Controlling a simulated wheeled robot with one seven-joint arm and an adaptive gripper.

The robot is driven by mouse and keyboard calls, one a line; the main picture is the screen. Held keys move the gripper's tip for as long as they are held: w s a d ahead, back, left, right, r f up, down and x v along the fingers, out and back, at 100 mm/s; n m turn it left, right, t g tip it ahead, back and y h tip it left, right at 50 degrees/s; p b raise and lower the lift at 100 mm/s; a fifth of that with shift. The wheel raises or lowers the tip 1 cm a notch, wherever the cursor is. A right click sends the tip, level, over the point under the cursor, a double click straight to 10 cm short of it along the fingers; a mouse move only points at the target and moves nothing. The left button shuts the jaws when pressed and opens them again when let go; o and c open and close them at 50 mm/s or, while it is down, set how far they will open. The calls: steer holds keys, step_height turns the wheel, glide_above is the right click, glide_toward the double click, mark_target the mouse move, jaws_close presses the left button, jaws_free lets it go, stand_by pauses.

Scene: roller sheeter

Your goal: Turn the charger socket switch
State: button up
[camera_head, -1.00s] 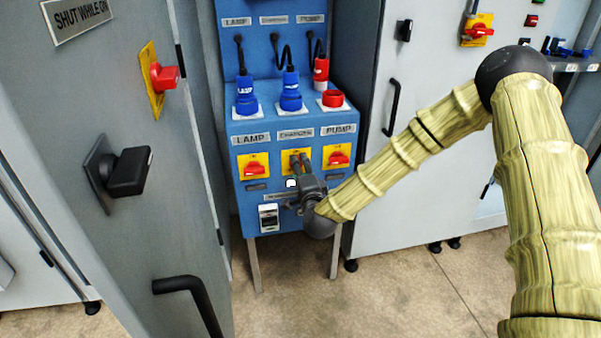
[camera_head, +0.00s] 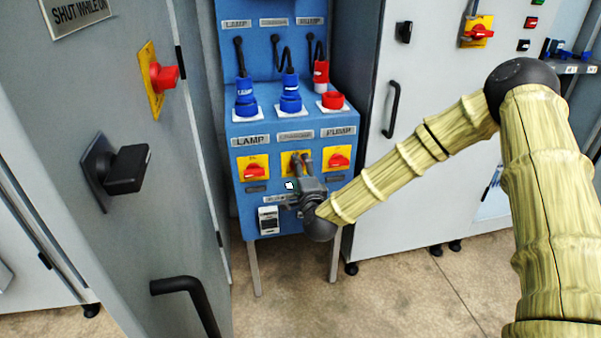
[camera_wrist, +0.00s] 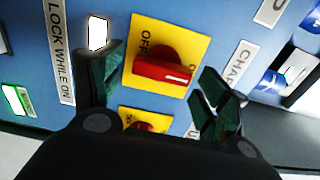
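The charger socket switch is a red knob on a yellow plate, the middle of three on the blue panel. In the head view its yellow plate (camera_head: 286,160) is mostly hidden behind my gripper (camera_head: 302,160). In the wrist view the red knob (camera_wrist: 163,69) lies between the two dark green fingers of my gripper (camera_wrist: 163,72). The fingers are spread apart, with visible gaps to the knob on both sides. "OFF" is printed left of the knob, and a partly visible "CHA" label (camera_wrist: 239,63) is to the right.
The lamp switch (camera_head: 254,170) and pump switch (camera_head: 338,161) flank the charger switch closely. Blue charger plug (camera_head: 290,92) and its cable are above. A white lit lamp (camera_wrist: 98,33) is beside the left finger. A grey cabinet with a black handle (camera_head: 125,170) stands at left.

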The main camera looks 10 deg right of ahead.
stand_by(0.3)
steer(key=s, duration=1.2)
stand_by(0.5)
steer(key=s+a+f+n+g+y, duration=0.1)
steer(key=s+a+f+n+g, duration=0.15)
steer(key=f, duration=0.35)
steer(key=s+a+f+n+g+y, duration=0.1)
steer(key=s+f+n+g, duration=0.2)
steer(key=f, duration=0.4)
steer(key=s+d+f+n+g, duration=0.3)
steer(key=s+f+n+g, duration=0.6)
steer(key=s+f, duration=1.4)
steer(key=s+d+n+g+h, duration=0.2)
steer(key=s+d+n+g, duration=0.3)
steer(key=s, duration=0.9)
step_height(320, 180, up, 21)
steer(key=m+t+p, duration=0.1)
steer(key=p, duration=2)
steer(key=shift+w+d+m+p, duration=0.25)
steer(key=shift+w+m+p, duration=0.05)
steer(key=shift+w+m, duration=0.05)
steer(key=shift+r+t, duration=0.1)
steer(key=shift+t, duration=0.15)
